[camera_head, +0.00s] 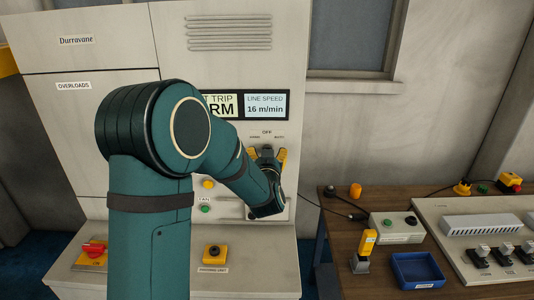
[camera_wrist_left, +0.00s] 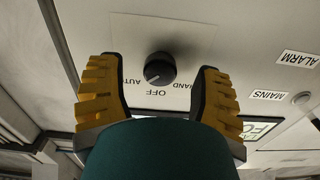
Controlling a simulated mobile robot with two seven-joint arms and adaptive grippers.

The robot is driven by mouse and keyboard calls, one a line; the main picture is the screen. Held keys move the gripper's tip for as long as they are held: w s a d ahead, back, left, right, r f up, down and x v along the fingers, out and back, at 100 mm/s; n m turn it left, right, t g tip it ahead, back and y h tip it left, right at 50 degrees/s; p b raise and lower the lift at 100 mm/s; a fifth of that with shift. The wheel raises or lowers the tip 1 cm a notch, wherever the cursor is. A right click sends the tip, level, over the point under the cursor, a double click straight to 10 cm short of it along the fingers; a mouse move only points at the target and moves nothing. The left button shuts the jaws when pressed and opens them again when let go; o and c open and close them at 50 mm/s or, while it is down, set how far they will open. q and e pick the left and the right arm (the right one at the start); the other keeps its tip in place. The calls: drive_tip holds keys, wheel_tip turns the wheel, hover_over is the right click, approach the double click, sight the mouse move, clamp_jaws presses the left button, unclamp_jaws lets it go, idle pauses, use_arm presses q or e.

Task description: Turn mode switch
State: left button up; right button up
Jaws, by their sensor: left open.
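The mode switch is a round black knob (camera_wrist_left: 160,68) on the pale cabinet panel. The labels HAND, OFF and AUTO around it appear upside down in the left wrist view. A pale mark shows at the knob's lower left edge there; I cannot tell exactly which label it points to. My left gripper (camera_wrist_left: 160,72) is open, with one yellow finger on each side of the knob and visible gaps to both. In the head view my left gripper (camera_head: 267,156) is in front of the panel below the OFF label, and the knob is mostly hidden. My right gripper is not in view.
A display (camera_head: 265,106) reads LINE SPEED 16 m/min; my arm covers part of its left neighbour. A yellow button (camera_head: 208,184) and a green one (camera_head: 205,209) are left of my wrist. A wooden bench (camera_head: 334,213) with a blue tray (camera_head: 417,270) stands at right.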

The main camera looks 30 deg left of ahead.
use_arm(q)
drive_tip(key=v, duration=0.5)
drive_tip(key=shift+s, duration=0.15)
